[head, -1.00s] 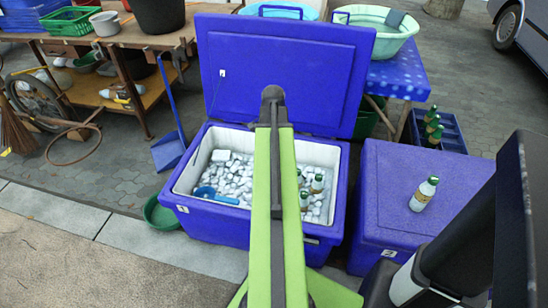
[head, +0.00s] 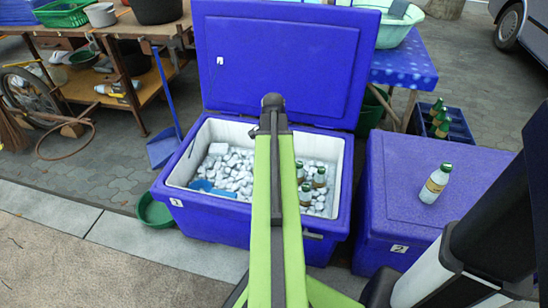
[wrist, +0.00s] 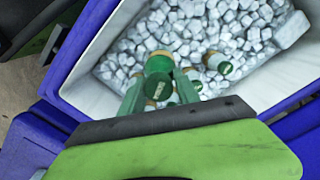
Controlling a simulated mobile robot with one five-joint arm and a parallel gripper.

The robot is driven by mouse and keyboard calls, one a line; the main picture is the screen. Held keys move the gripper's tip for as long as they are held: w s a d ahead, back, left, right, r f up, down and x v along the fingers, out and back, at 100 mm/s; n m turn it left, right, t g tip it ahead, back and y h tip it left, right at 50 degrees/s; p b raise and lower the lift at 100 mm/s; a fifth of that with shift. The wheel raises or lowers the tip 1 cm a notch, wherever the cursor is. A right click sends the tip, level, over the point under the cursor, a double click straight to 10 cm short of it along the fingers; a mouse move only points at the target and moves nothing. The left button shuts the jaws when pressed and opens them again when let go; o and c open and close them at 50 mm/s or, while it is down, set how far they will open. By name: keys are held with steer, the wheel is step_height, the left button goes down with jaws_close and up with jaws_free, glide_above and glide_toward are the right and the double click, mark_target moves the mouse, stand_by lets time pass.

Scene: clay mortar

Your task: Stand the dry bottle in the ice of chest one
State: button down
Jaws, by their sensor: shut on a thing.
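Chest one (head: 185,217) is a blue cooler with its lid (head: 285,65) up and white ice (head: 230,170) inside. In the wrist view, my gripper (wrist: 158,85) is shut on a green-topped bottle (wrist: 158,64), above the ice. The held bottle's lower part is hidden, so I cannot tell whether it touches the ice. In the head view my arm hides the gripper and this bottle. Several green-capped bottles (head: 319,178) stand in the ice at the right; some also show in the wrist view (wrist: 218,63), beside the held bottle.
A blue scoop (head: 212,189) lies at the ice's left side. Chest two (head: 385,215) is closed at the right, with a pale green-capped bottle (head: 435,183) on its lid. A blue crate of bottles (head: 458,130) stands behind. A green basin (head: 153,212) is on the ground at left.

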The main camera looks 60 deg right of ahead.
step_height(320, 180, down, 16)
steer(key=b, duration=1.4)
steer(key=shift+r+b, duration=0.2)
steer(key=shift+b, duration=0.1)
steer(key=shift+s+d+r, duration=0.1)
steer(key=shift+s, duration=0.2)
steer(key=shift+f+b, duration=0.4)
steer(key=shift+f, duration=0.1)
steer(key=shift+c, duration=1.6)
jaws_free()
steer(key=shift+r, duration=0.1)
step_height(320, 180, up, 27)
steer(key=p, duration=2.7)
steer(key=shift+r, duration=0.1)
